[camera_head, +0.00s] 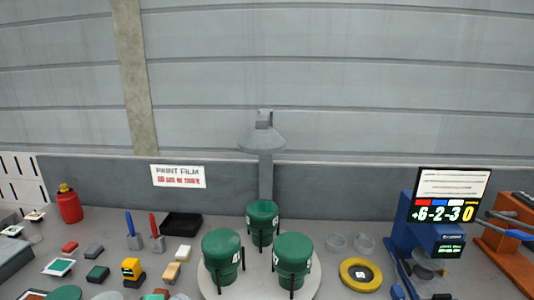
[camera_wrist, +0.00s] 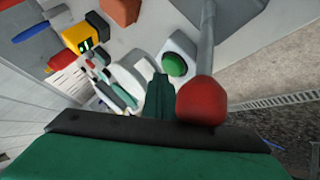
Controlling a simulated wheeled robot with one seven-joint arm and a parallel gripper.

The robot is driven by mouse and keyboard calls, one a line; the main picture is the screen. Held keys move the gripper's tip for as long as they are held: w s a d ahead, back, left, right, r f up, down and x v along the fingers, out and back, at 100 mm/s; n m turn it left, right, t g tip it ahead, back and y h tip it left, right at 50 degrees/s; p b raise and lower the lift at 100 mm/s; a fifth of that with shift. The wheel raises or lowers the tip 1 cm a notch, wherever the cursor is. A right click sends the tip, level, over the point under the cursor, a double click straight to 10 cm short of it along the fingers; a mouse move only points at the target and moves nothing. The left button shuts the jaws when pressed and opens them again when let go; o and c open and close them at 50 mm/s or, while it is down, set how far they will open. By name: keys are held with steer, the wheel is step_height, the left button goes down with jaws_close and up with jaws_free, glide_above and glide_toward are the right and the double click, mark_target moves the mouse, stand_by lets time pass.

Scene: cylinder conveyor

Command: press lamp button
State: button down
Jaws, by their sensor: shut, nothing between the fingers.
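A round green button (camera_wrist: 174,64) on a white box shows in the wrist view, just beyond my gripper and slightly right of it. I cannot tell for sure that it belongs to the lamp. My gripper (camera_wrist: 159,80) shows in the wrist view as a narrow dark green tip; it is shut and empty. The tip appears apart from the button, though the gap is hard to judge. The grey lamp (camera_head: 262,140) stands at the back of the bench in the head view. My gripper is not seen in the head view.
A red ball knob (camera_wrist: 203,104) on a grey rod is close to the right of my gripper. A yellow and black device (camera_wrist: 84,36) lies farther left. In the head view, several green drums stand on a round plate (camera_head: 314,286), and a score screen (camera_head: 452,195) stands right.

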steer(key=shift+d+f, duration=0.2)
steer(key=shift+f, duration=0.65)
steer(key=shift+w+d+r, duration=0.1)
steer(key=shift+r, duration=0.25)
steer(key=shift+w+d+r, duration=0.1)
steer(key=shift+w+r, duration=0.15)
steer(key=shift+r, duration=0.6)
steer(key=shift+s+a+r, duration=0.1)
steer(key=shift+a+r, duration=0.05)
steer(key=shift+r, duration=1.1)
steer(key=shift+s+a+r, duration=0.1)
steer(key=shift+r, duration=1.1)
